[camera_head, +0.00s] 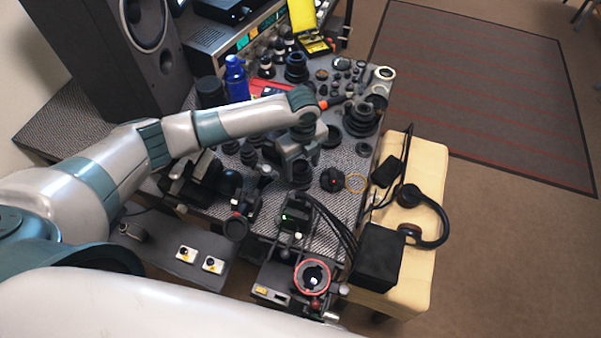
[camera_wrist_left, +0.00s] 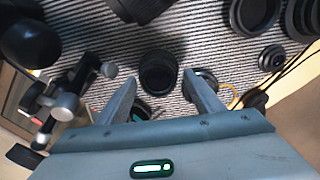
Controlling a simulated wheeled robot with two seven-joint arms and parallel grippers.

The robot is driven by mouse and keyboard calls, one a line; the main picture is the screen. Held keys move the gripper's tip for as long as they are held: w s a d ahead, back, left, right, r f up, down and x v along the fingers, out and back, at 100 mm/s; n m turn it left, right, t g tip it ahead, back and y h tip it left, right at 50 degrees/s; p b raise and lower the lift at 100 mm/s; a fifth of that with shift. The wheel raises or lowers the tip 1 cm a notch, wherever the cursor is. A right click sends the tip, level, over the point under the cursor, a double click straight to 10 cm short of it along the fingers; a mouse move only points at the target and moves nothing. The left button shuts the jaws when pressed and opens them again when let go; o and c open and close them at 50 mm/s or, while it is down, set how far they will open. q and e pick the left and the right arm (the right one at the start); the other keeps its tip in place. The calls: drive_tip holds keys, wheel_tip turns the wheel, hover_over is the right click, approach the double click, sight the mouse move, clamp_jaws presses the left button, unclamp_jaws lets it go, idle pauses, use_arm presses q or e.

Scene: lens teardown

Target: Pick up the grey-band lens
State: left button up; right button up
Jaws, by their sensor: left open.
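My left gripper (camera_head: 290,158) is open above the patterned table, pointing down. In the left wrist view its two fingers (camera_wrist_left: 159,78) stand apart, with a dark upright lens (camera_wrist_left: 158,70) between and just beyond their tips. That lens also shows in the head view (camera_head: 301,176), just below the gripper and partly hidden by it. It is the likely grey-band lens, but I cannot make out a grey band on it. Contact with the fingers does not show. My right gripper is not in view.
Several dark lenses and rings crowd the table, including a large lens (camera_head: 361,119) at right. A blue bottle (camera_head: 236,79) stands behind my left arm. Headphones (camera_head: 425,222) and a black box (camera_head: 376,256) lie on a cream bench (camera_head: 424,165). Camera gear (camera_head: 295,218) stands nearer.

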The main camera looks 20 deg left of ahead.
use_arm(q)
drive_tip(key=shift+a+f, duration=0.1)
drive_tip(key=shift+f, duration=0.25)
wheel_tip(320, 180, down, 3)
drive_tip(key=shift+a+r+p, duration=0.1)
drive_tip(key=shift+a+p, duration=0.05)
drive_tip(key=shift+p, duration=0.75)
drive_tip(key=shift+w+f, duration=0.1)
drive_tip(key=shift+f, duration=0.5)
drive_tip(key=c, duration=0.9)
drive_tip(key=shift+r, duration=0.1)
wheel_tip(320, 180, up, 8)
drive_tip(key=b, duration=0.2)
drive_tip(key=shift+r+b, duration=0.25)
drive_tip(key=shift+b, duration=0.1)
drive_tip(key=shift+r, duration=0.7)
